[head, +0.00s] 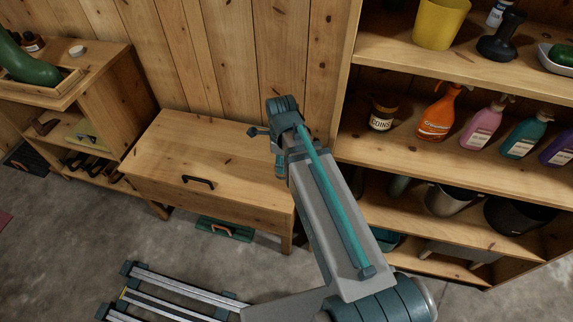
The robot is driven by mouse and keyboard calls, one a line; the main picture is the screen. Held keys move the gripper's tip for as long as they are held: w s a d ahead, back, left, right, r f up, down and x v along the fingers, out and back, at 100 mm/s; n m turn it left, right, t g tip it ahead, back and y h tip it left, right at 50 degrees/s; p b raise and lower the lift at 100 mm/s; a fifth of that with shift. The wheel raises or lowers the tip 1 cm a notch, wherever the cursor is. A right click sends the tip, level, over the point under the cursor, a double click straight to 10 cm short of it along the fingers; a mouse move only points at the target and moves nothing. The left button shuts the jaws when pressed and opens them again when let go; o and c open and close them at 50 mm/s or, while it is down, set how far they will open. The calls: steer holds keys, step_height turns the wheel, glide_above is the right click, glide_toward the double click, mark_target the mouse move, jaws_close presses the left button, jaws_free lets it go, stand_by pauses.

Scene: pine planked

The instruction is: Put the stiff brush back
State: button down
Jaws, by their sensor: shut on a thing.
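My gripper (278,150) is at the end of my raised grey and teal arm, above the right end of the low wooden bench. The wrist and arm link hide most of it, and the fingertips do not show clearly. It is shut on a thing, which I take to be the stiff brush. The brush's shape and bristles are hidden behind my arm, so I cannot tell how it is tilted.
A drawer bench (205,150) with a clear top stands against the plank wall. At right, a shelf unit (410,60) holds spray bottles (437,117), a coin jar (381,118) and a yellow pot (438,22). At left, a cabinet (125,88) holds small items. A green case (225,229) lies under the bench.

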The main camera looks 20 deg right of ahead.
steer(key=shift+w+d+f+b, duration=0.35)
steer(key=shift+w+f, duration=0.35)
steer(key=shift+f, duration=0.8)
steer(key=shift+w+d+f+b, duration=0.15)
steer(key=shift+w+d+f, duration=0.45)
steer(key=shift+f, duration=0.85)
steer(key=shift+w+d+f+b, duration=0.3)
steer(key=shift+w+f, duration=0.5)
steer(key=shift+f, duration=0.7)
steer(key=shift+f, duration=0.1)
steer(key=c, duration=0.8)
jaws_free()
steer(key=shift+f, duration=0.1)
steer(key=shift+o, duration=0.2)
step_height(320, 180, up, 12)
steer(key=p, duration=0.2)
steer(key=shift+r, duration=0.2)
